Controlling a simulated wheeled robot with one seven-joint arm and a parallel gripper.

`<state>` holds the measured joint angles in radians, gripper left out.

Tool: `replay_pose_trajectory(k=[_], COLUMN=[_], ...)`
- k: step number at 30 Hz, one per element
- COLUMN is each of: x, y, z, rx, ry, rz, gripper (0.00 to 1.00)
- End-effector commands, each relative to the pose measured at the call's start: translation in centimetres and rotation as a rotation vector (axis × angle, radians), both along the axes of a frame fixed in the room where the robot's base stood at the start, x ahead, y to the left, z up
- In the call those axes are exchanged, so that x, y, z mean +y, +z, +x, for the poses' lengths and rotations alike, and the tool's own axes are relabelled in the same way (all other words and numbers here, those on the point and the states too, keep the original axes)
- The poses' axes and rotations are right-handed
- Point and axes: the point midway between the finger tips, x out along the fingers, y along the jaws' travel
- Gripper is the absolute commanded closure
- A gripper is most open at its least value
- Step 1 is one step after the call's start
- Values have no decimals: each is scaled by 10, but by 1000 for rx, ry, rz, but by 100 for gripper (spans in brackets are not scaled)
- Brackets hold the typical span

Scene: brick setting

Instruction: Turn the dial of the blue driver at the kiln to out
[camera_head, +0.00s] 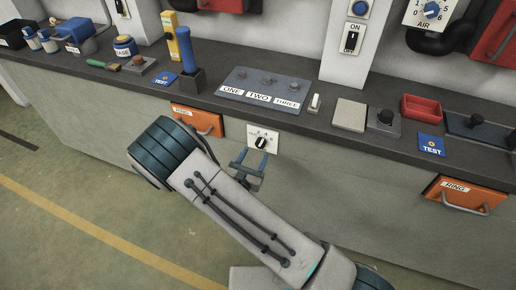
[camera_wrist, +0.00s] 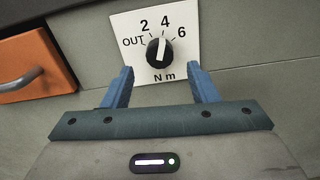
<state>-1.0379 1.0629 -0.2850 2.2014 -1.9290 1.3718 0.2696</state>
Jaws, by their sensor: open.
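A black dial knob (camera_wrist: 159,52) sits on a white plate (camera_wrist: 184,22) marked OUT, 2, 4, 6 and N m. Its white pointer line points up, at about the 4; OUT is at the left. In the head view, the dial (camera_head: 261,143) is on the front face of the bench. A blue driver (camera_head: 185,50) stands upright in a dark holder (camera_head: 192,82) on the bench above it. My gripper (camera_wrist: 160,76) is open, its blue fingers either side of and just short of the knob. In the head view, my gripper (camera_head: 251,160) is just below the plate. No kiln is recognisable.
Orange drawers with handles flank the dial: one near left (camera_head: 198,121), one far right (camera_head: 467,195). The bench top (camera_head: 215,93) overhangs above and holds a ONE/TWO/THREE panel (camera_head: 266,84), a red tray (camera_head: 421,108) and other items. The grey front beside the dial is clear.

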Motion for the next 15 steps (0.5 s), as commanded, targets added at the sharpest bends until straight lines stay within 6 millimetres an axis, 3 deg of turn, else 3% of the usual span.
replay_pose_trajectory(k=[6,15], x=[-11,-14], y=[0,0], z=[29,37], rx=[0,0], ry=[-1,0], rz=[0,0], gripper=[47,47])
